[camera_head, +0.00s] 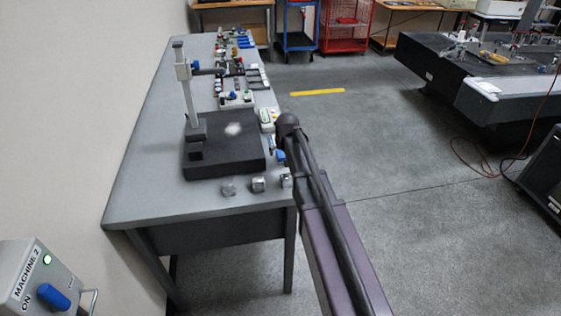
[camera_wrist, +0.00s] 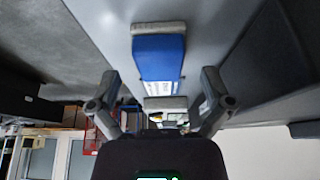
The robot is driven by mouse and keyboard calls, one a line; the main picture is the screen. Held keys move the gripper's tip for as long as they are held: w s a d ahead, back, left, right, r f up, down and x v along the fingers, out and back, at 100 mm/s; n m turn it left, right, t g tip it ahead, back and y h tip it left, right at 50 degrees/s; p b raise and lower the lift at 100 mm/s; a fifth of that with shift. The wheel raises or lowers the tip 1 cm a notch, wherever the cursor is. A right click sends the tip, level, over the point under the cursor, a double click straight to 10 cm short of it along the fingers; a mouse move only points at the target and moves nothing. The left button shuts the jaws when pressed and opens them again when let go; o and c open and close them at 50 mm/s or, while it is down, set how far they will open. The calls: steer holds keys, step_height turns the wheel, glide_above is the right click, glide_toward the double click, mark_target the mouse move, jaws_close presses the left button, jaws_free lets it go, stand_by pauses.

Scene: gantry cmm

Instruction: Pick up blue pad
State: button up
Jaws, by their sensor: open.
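The blue pad (camera_wrist: 158,57) shows in the upper middle of the wrist view, with a pale grey strip along its upper end. It lies on the grey table surface. My gripper (camera_wrist: 160,80) is open, with one finger to the left and one to the right of the pad's lower part in the picture. I see a gap on both sides and nothing held. In the head view a small blue patch (camera_head: 281,156) shows beside my arm, near the table's right edge. My arm hides the gripper there.
The grey table (camera_head: 150,175) carries a black plate (camera_head: 222,166) with an upright stand (camera_head: 188,90). Small metal pieces (camera_head: 258,184) sit at its near edge. Several small tools line the far part.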

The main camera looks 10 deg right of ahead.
steer(key=shift+b+x, duration=0.55)
steer(key=shift+x, duration=0.3)
steer(key=shift+c, duration=0.2)
steer(key=c, duration=1.1)
